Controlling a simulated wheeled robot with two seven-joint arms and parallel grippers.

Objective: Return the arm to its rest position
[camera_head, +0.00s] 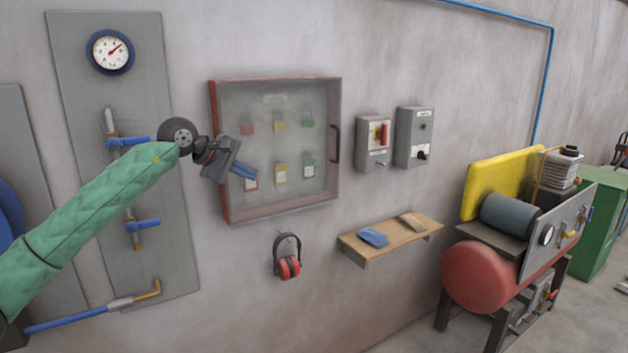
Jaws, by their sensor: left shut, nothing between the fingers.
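My left arm, in a green quilted sleeve, comes in from the left and reaches up toward the wall. My left gripper (243,171) is shut and empty, with blue fingertips. It shows in front of the lower left part of a glass-fronted lockout cabinet (274,222) with a red frame. I cannot tell whether the fingertips touch the cabinet. Several padlocks and tags in red, yellow and green hang inside it. My right gripper is not in view.
A panel (165,215) with a gauge (110,52) and blue-handled valves is behind my arm. Red earmuffs (289,267) hang below the cabinet. A wooden shelf (391,240), two switch boxes (374,142) and a red-tanked compressor (482,276) are to the right.

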